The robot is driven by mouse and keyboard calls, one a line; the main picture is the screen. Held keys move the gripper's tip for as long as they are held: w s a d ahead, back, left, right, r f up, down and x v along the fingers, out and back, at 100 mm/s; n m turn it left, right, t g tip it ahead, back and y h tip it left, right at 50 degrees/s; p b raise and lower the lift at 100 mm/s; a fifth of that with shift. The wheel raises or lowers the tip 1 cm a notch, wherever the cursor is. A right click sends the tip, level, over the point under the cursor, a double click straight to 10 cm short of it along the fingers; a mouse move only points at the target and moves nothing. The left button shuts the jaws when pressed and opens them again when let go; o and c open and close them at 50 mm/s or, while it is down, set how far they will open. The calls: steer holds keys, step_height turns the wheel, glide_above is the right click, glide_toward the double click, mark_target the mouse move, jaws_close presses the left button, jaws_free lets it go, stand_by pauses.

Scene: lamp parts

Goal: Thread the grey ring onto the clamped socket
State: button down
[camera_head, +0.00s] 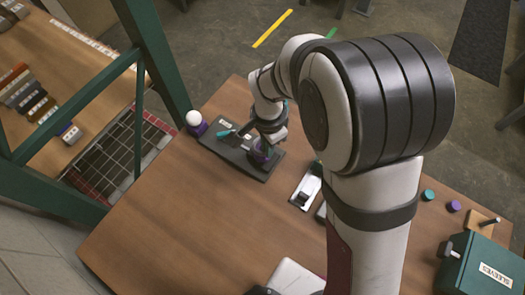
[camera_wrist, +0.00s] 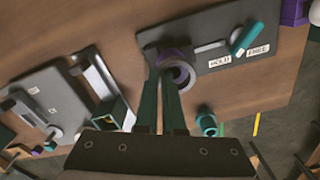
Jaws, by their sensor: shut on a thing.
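The grey ring (camera_wrist: 182,74) shows at the fingertips of my gripper (camera_wrist: 165,78) in the wrist view, and the green fingers are shut on it. Right behind it is a purple part (camera_wrist: 172,55), which appears to be the clamped socket, on a dark grey fixture plate (camera_wrist: 208,25). The ring overlaps the purple part in this view; I cannot tell whether it is around it or only in front. The plate has a teal lever (camera_wrist: 248,38) and labels HOLD and FREE. In the head view my gripper (camera_head: 262,150) is low over the fixture plate (camera_head: 232,158), its fingertips partly hidden.
A white ball on a purple base (camera_head: 195,122) stands beside the plate's left end. A second fixture (camera_head: 305,190) lies to the right. A teal cap (camera_head: 429,195), a purple cap (camera_head: 454,206) and a green SLEEVES box (camera_head: 485,268) are at right. The table's left front is clear.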

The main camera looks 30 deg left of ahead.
steer(key=shift+s+f+m, duration=0.15)
steer(key=shift+s+m, duration=0.05)
steer(key=shift+m, duration=0.4)
steer(key=shift+s+f+m, duration=0.15)
steer(key=shift+s+m, duration=0.05)
steer(key=shift+m, duration=0.4)
steer(key=shift+s+a+m, duration=0.15)
steer(key=shift+m, duration=0.95)
steer(key=m, duration=0.4)
steer(key=shift+s+a+m, duration=0.2)
steer(key=shift+s+m, duration=0.05)
steer(key=shift+m, duration=0.05)
